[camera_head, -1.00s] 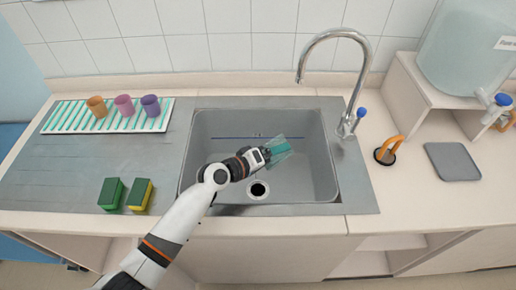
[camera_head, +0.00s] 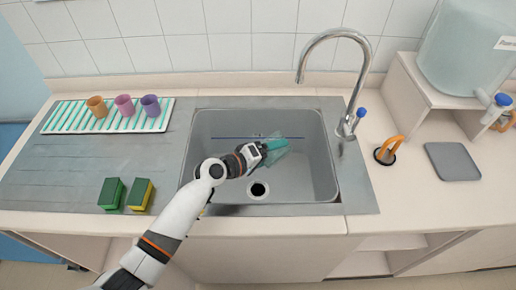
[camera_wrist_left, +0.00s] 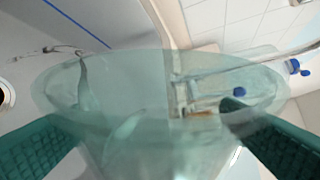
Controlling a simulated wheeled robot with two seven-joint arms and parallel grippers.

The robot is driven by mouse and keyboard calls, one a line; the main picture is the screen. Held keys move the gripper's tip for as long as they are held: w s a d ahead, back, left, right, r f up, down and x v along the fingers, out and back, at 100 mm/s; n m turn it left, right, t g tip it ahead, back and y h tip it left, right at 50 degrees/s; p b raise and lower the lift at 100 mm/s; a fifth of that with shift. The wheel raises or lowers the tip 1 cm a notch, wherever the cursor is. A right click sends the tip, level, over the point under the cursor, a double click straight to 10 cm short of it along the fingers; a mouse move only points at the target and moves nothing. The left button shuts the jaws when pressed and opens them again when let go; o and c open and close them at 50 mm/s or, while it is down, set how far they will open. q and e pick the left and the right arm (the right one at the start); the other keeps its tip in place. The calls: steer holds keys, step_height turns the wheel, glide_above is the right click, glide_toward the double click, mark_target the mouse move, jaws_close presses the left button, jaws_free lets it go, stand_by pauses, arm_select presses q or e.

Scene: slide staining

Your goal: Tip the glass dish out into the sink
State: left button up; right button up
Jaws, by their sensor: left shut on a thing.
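My left gripper (camera_head: 270,146) reaches over the sink (camera_head: 216,135) from the left and is shut on the clear, greenish glass dish (camera_head: 284,152). The dish is tilted, inside the sink's outline, up and right of the drain (camera_head: 258,189). In the left wrist view the dish (camera_wrist_left: 120,85) fills the middle, with the teal fingers of my left gripper (camera_wrist_left: 160,140) on either side of it. The wall and tap lie at a slant in that view. I cannot tell whether any liquid is in the dish. My right gripper is out of view.
The tap (camera_head: 361,75) arches at the sink's back right corner. A striped drying mat with cups (camera_head: 123,106) stands back left, and two sponges (camera_head: 112,193) lie front left. A grey pad (camera_head: 453,161), an orange-handled item (camera_head: 388,151) and a water tank (camera_head: 465,45) are at right.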

arm_select(q)
steer(key=shift+w+a+r+n, duration=0.25)
steer(key=shift+w+a+n, duration=0.2)
steer(key=shift+w+n, duration=0.05)
stand_by(0.4)
steer(key=shift+w+a+r+h+b, duration=0.15)
steer(key=shift+w+a+h+b, duration=0.05)
steer(key=shift+w+h+b, duration=0.1)
steer(key=shift+w+a+r+n+g, duration=0.1)
steer(key=shift+r+n+g, duration=0.1)
steer(key=shift+n+g, duration=0.35)
steer(key=shift+r+n+h, duration=0.1)
steer(key=shift+n+h, duration=0.15)
steer(key=shift+h, duration=0.05)
steer(key=shift+w+a, duration=0.1)
steer(key=shift+w, duration=0.05)
